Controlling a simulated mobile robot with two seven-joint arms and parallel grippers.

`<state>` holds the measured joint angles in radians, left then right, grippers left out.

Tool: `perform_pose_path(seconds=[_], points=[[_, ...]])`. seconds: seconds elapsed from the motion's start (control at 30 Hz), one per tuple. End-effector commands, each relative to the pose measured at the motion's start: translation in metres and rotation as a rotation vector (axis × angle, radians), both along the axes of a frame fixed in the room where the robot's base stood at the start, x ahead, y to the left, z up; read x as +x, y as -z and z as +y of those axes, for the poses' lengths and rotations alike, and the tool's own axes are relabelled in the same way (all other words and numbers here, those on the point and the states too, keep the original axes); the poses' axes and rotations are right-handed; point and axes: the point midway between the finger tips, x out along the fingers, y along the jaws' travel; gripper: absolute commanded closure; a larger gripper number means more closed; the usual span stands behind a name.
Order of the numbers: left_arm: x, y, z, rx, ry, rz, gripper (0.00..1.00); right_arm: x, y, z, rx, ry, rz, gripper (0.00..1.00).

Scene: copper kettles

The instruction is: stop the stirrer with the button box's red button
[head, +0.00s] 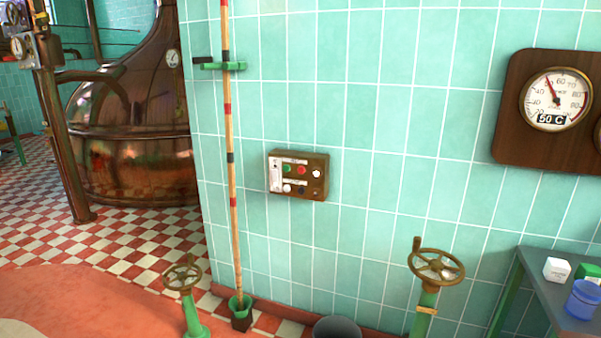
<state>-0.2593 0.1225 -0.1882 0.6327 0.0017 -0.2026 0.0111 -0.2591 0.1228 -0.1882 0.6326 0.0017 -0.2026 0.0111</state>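The button box (318,187) is a small brown box fixed to the green tiled wall, in the middle of the head view. On its front a green button (287,168) sits to the left of the red button (301,170). A white knob or lamp (316,173) is to the right of the red button, and more small round parts sit in a lower row. A pale labelled strip runs down the box's left side. Nothing touches the box. The stirrer cannot be made out. Neither of my grippers shows in the head view.
A striped pole (234,190) stands left of the box. Handwheels rise at lower left (182,275) and lower right (437,266). A dark bucket (337,328) is below. A grey table (540,285) is at right, a gauge (556,99) above. A copper kettle (130,165) stands behind left.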

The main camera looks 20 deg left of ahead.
Motion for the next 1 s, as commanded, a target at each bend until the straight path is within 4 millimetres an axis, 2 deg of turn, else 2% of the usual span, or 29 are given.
perform_pose_path(seconds=[0.1, 1.0], points=[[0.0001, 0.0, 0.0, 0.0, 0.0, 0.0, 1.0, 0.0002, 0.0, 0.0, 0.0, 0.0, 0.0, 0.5], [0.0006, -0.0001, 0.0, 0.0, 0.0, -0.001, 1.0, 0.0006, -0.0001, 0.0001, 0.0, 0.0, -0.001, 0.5]])
